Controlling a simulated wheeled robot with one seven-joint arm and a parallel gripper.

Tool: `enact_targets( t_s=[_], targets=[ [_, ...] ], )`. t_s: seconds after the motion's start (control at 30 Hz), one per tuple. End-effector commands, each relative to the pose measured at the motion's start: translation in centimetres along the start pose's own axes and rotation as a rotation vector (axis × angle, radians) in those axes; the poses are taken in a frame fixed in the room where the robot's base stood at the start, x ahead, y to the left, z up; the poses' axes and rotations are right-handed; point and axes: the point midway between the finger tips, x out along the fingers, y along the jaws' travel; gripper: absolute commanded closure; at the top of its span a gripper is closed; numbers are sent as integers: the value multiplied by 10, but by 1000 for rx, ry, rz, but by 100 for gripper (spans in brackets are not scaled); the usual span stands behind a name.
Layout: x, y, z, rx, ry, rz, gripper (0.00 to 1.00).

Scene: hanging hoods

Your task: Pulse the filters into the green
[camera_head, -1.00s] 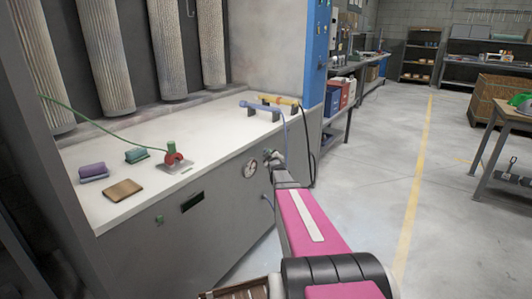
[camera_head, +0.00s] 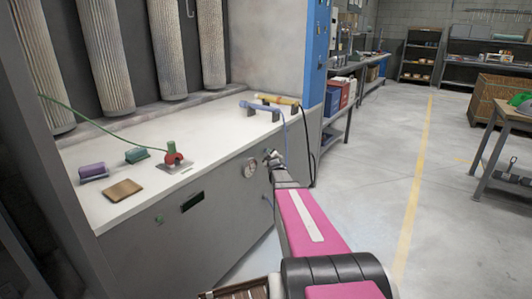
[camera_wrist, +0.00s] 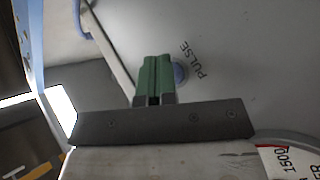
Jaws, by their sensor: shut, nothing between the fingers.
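Several tall pleated filters (camera_head: 105,58) hang in the hood above the white ledge. A round gauge (camera_head: 250,168) sits on the grey front panel; its needle is too small to read. My gripper (camera_head: 271,155) is at the panel, just right of the gauge. In the wrist view its green fingers (camera_wrist: 157,62) are shut and empty. A blue round button (camera_wrist: 180,75) beside the word PULSE shows right beside the fingers, partly hidden by them. I cannot tell whether they touch it.
Hoses hang right of my gripper.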

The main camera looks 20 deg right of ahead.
Motion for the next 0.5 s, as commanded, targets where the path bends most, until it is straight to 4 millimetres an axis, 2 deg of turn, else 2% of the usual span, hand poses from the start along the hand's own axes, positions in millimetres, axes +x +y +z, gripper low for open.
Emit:
enact_targets(
  t_s=[0.5],
  targets=[
    [-10,8,8,0,0,0,100]
  ],
)
